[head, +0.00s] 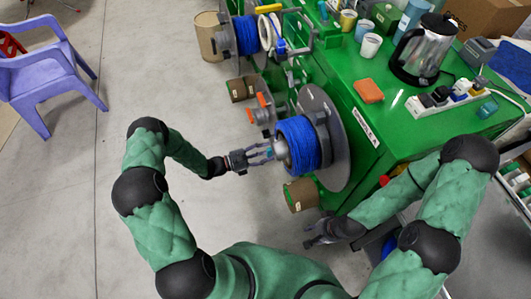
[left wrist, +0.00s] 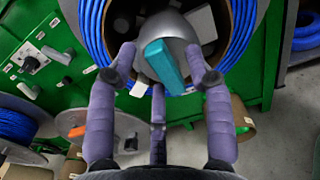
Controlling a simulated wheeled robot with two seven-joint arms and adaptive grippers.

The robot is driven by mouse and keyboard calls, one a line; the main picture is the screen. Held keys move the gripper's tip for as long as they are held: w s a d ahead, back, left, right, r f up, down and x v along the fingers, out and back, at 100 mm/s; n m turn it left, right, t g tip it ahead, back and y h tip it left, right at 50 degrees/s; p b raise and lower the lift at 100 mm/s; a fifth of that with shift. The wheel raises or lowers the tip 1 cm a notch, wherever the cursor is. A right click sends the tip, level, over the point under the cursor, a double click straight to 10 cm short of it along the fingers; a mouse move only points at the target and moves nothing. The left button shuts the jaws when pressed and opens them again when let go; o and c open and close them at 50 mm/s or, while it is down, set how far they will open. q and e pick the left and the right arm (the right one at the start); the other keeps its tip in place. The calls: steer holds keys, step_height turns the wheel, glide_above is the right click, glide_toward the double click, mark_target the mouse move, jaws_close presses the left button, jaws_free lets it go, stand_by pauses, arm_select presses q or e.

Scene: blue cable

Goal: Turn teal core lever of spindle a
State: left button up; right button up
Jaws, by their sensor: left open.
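Spindle a is the reel of blue cable (head: 300,146) with a grey flange, on the side of the green bench. Its teal core lever (left wrist: 164,65) sticks out from a grey rounded hub (left wrist: 165,32) in the left wrist view. In the head view the lever is small and mostly hidden by my fingers. My left gripper (head: 262,154) is open in front of the hub. In the left wrist view its fingers (left wrist: 165,75) stand either side of the lever, with visible gaps. My right gripper (head: 314,237) hangs below the bench, away from the spindle.
The green bench (head: 400,150) carries a kettle (head: 424,48), an orange sponge (head: 369,91), a power strip (head: 445,101) and cups. A second blue reel (head: 249,36) is further back. A cardboard cylinder (head: 300,195) sits below spindle a. A purple chair (head: 45,70) stands left, with clear floor between.

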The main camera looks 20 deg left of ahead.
arm_select(q)
steer(key=shift+w+d, duration=0.15)
steer(key=shift+d, duration=0.05)
jaws_close()
